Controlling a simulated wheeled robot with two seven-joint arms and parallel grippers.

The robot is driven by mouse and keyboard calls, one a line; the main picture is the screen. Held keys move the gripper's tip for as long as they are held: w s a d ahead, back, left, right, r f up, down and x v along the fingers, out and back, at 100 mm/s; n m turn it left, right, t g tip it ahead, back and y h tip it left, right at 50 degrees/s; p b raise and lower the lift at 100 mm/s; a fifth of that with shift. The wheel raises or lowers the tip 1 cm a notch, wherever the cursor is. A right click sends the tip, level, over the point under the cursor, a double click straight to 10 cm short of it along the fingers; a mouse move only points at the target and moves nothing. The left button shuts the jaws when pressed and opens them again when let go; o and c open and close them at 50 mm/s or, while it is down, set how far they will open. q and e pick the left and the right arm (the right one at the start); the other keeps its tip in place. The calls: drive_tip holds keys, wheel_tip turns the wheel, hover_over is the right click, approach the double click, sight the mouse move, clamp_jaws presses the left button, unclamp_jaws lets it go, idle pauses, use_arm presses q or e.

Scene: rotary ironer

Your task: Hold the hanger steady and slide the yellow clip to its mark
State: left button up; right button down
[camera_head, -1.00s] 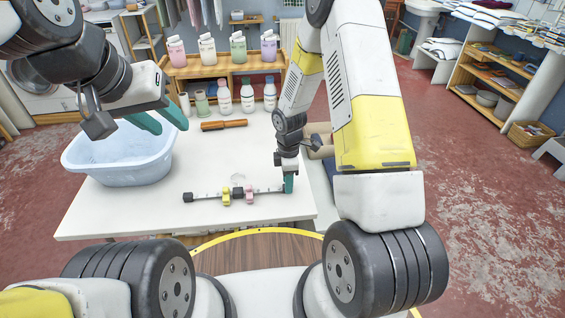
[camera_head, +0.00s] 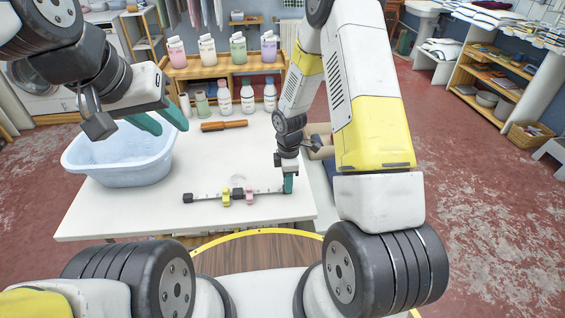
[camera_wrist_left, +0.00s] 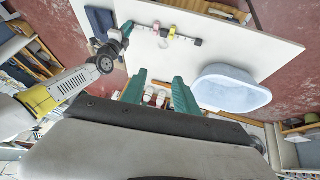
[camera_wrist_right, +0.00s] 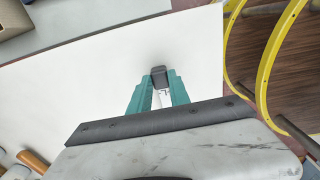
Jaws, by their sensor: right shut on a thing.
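The hanger (camera_head: 208,196) is a thin bar with dark end blocks, lying near the front of the white table. The yellow clip (camera_head: 225,198) sits near its middle, just left of a dark centre block, with a pink clip (camera_head: 250,197) to the right. My right gripper (camera_head: 288,184) is shut on the hanger's right end; its dark end block shows between the fingers in the right wrist view (camera_wrist_right: 160,78). My left gripper (camera_head: 160,120) is open and empty, raised near the blue basin. The left wrist view also shows the yellow clip (camera_wrist_left: 172,31). I cannot make out the mark clearly.
A light blue basin (camera_head: 120,158) stands on the table's left side. A brown-handled tool (camera_head: 224,125) and several bottles (camera_head: 247,96) are at the back.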

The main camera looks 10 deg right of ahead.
use_arm(q)
drive_tip(key=shift+o, duration=0.4)
drive_tip(key=g+y, duration=0.2)
drive_tip(key=g, duration=0.4)
hover_over(225, 189)
wheel_tip(225, 189, down, 25)
drive_tip(key=shift+n, duration=0.3)
wheel_tip(225, 189, down, 12)
drive_tip(key=shift+f, duration=0.1)
clamp_jaws()
idle(0.4)
